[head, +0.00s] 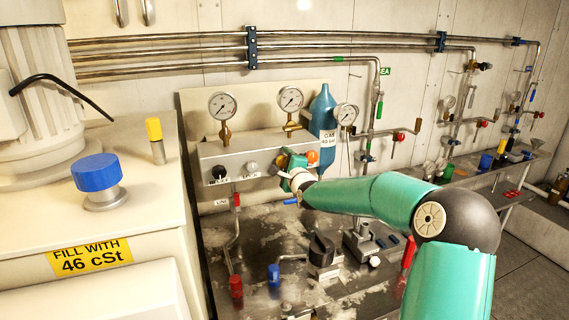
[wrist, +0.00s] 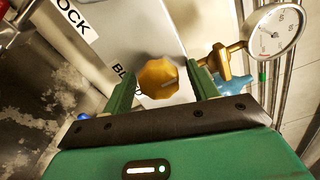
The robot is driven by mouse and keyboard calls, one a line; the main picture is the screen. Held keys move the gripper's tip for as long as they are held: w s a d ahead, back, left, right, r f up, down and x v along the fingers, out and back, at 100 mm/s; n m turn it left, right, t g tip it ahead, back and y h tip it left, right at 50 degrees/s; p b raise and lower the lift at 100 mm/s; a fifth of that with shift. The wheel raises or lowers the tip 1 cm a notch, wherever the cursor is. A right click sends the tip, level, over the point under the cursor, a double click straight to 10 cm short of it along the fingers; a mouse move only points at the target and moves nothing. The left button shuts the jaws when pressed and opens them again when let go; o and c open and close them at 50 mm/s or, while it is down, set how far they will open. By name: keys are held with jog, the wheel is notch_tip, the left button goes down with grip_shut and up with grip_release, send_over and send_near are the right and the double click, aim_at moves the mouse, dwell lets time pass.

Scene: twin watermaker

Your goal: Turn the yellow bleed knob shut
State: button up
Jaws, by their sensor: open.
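The yellow bleed knob (wrist: 158,78) is in the middle of the wrist view, a lobed knob on a pale panel with a partly covered label starting "BL" beside it. A short light mark shows on its face. My gripper (wrist: 164,90) is open, with one green finger on each side of the knob in that view. Gaps show between the knob and both fingers, and I cannot tell how far the fingertips reach along it. In the head view my gripper (head: 287,172) is at the panel front, and I cannot make out the yellow knob there; my gripper appears to cover it.
The panel (head: 232,150) also carries a black knob (head: 219,173), a grey knob (head: 252,167) and an orange knob (head: 312,156). Gauges (head: 291,98) stand above it, with a blue bottle (head: 323,112) behind. A brass-fitted gauge (wrist: 272,30) is near the right finger in the wrist view.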

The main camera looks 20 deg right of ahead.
jog(key=shift+s, duration=0.1)
jog(key=s, duration=1.3)
jog(key=shift+s, duration=0.3)
jog(key=s+a+f+n+g+h, duration=0.2)
jog(key=s+a+f+n+g, duration=0.3)
jog(key=a+n, duration=0.3)
jog(key=s+a+n+g, duration=0.2)
jog(key=s+n, duration=0.2)
jog(key=s, duration=0.5)
jog(key=s+a+r+n+g+y, duration=0.1)
jog(key=s+a+n+g, duration=0.2)
jog(key=s, duration=0.7)
jog(key=s+a+n+g+y, duration=0.1)
jog(key=s+a+n+g, duration=0.1)
jog(key=s+n, duration=0.4)
jog(key=s+a, duration=0.1)
jog(key=s, duration=0.3)
jog(key=shift+s+r, duration=0.2)
jog(key=shift+r, duration=0.2)
